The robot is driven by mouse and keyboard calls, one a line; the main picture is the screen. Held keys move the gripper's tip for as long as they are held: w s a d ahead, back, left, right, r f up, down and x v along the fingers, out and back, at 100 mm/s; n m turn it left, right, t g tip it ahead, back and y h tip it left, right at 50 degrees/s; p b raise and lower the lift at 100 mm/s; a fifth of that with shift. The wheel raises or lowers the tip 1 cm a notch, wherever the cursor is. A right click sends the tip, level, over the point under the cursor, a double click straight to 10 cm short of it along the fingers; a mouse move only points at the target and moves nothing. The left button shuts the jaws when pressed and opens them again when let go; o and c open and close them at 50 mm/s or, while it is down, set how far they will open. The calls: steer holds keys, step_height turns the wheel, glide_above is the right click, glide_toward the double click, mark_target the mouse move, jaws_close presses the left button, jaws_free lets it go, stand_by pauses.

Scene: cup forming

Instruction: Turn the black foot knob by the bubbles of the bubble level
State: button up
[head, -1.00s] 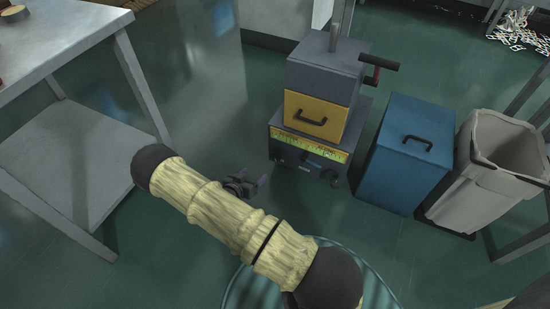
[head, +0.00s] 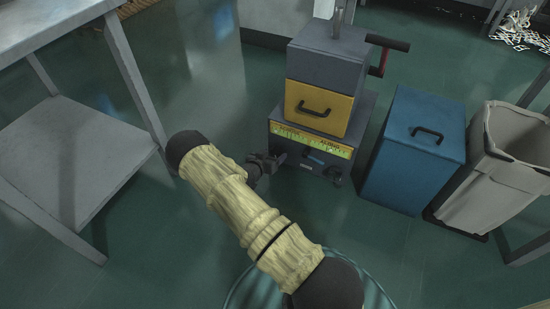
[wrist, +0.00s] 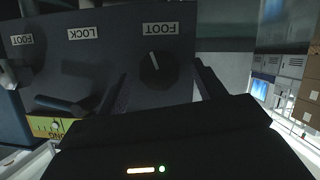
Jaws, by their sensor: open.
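The machine's dark base panel shows in the wrist view upside down. A black foot knob (wrist: 155,68) with a pale pointer line sits under a FOOT label, between my two fingers and ahead of them. In the head view my gripper (head: 272,160) is low at the left end of the panel, open, and covers that knob. A second foot knob (head: 334,173) is at the panel's right end and shows partly in the wrist view (wrist: 12,74). The yellow-green bubble level strip (head: 312,140) runs above the knobs. Its bubbles are too small to read.
A lock lever (wrist: 62,105) lies between the knobs. A yellow drawer (head: 318,108) and grey box with a crank (head: 385,55) stand above. A blue bin (head: 412,150) and beige bin (head: 505,180) are right. A grey table (head: 75,150) is left.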

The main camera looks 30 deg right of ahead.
steer(key=shift+b+x, duration=0.3)
steer(key=shift+x, duration=0.8)
steer(key=shift+d, duration=0.1)
steer(key=shift+c, duration=0.2)
steer(key=shift+s, duration=0.1)
steer(key=c, duration=1)
steer(key=shift+o, duration=0.2)
steer(key=shift+r+p, duration=0.1)
steer(key=shift+p, duration=0.4)
steer(key=m+t+y+p, duration=0.1)
steer(key=m+p, duration=0.1)
steer(key=p, duration=0.1)
steer(key=shift+s+r+m+p, duration=0.1)
steer(key=shift+m+p, duration=0.2)
steer(key=shift+p, duration=0.1)
steer(key=m+t+y+p, duration=0.1)
steer(key=m+p, duration=0.1)
steer(key=shift+t+p, duration=0.4)
steer(key=shift+f+m+t+y+p, duration=0.3)
steer(key=shift+m+t+p, duration=0.35)
steer(key=shift+m, duration=0.15)
